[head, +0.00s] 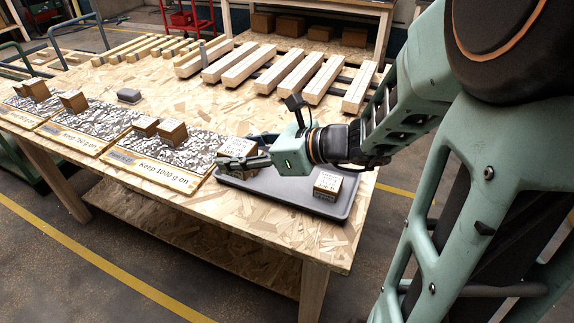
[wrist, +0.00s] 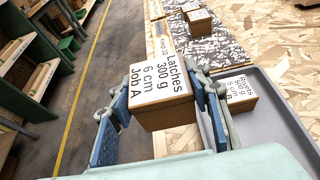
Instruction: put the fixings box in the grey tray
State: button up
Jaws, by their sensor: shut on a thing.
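My gripper (head: 240,162) is shut on a brown box with a white label (wrist: 163,90), which reads "Latches 300 g 6 cm Job A". In the wrist view the box sits between both fingers. The grey tray (head: 290,198) lies at the table's front right corner, partly under my gripper; its grey floor also shows in the wrist view (wrist: 272,125). A labelled box (head: 327,184) stands at the tray's right end. A "Rivets" box (wrist: 238,92) is beside the held box in the wrist view. No label that I can read says "fixings".
Mats with "Keep" weight signs (head: 165,175) and boxes (head: 173,132) lie along the front edge to the left. Timber bars (head: 300,75) cover the back of the table. A small grey object (head: 129,96) stands mid-table. Bare board surrounds it.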

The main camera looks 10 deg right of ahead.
jog(key=w+d+f+b, duration=0.1)
jog(key=w+d+f, duration=0.1)
jog(key=d+f, duration=0.1)
jog(key=w+d+f+b, duration=0.1)
jog(key=w+d+f, duration=0.1)
jog(key=d+f, duration=0.1)
jog(key=w+d+f, duration=0.2)
jog(key=d+f, duration=0.1)
jog(key=d, duration=0.2)
jog(key=shift+w+b, duration=0.4)
jog(key=shift+w+d+f, duration=0.15)
jog(key=shift+d+f, duration=0.15)
jog(key=shift+d, duration=0.05)
jog(key=shift+w+d+f+b, duration=0.15)
jog(key=shift+f+b, duration=0.4)
jog(key=shift+f, duration=1.1)
jog(key=shift+f, duration=0.15)
jog(key=o, duration=1.4)
